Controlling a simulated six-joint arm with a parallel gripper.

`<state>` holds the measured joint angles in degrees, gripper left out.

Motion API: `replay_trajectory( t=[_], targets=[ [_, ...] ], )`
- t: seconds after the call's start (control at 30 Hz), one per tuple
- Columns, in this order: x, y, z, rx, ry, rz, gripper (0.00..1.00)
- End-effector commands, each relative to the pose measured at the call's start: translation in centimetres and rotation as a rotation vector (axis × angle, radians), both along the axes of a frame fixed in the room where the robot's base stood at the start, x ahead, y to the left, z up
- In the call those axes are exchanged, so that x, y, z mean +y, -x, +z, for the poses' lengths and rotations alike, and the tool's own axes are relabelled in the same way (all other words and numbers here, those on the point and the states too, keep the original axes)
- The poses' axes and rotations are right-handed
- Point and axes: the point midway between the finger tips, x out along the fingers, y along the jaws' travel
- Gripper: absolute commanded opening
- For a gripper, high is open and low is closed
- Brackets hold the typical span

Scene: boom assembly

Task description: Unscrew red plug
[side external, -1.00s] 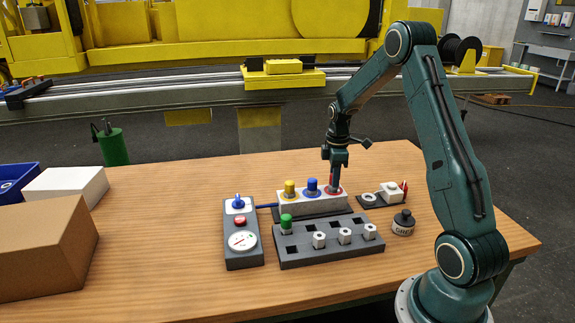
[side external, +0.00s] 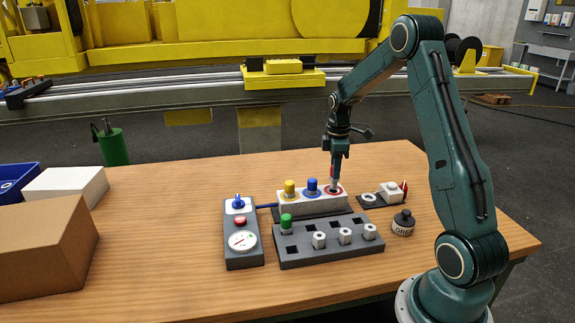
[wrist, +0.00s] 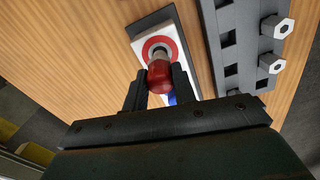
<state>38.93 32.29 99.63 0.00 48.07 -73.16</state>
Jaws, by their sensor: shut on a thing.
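The red plug (wrist: 158,76) is between the fingers of my gripper (wrist: 157,84) in the wrist view. My gripper is shut on its red head. A grey shank (wrist: 154,55) shows between the head and the red-ringed port (wrist: 150,44). I cannot tell whether the shank's end is still inside the port. In the side view my gripper (side external: 335,172) is upright above the right end of the white block (side external: 313,205), with the grey shank below it over the red ring. The yellow plug (side external: 290,189) and blue plug (side external: 311,187) stand in the same block.
A dark rack (side external: 328,250) in front holds a green plug (side external: 286,222) and several white hex pieces, with empty square slots. A gauge box (side external: 242,245) stands left, a dark pot (side external: 403,223) right. A small tray (side external: 366,201) with parts lies right of the block.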

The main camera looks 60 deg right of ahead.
Motion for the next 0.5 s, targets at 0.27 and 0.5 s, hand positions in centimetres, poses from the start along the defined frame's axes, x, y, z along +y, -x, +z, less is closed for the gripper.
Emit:
replay_trajectory(
  t=[0.27, 0.5],
  targets=[
    [0.0, 0.0, 1.1, -0.002, 0.001, 0.0, 0.0],
    [0.0, 0.0, 1.9, -0.001, 0.001, 0.0, 0.0]
  ],
)
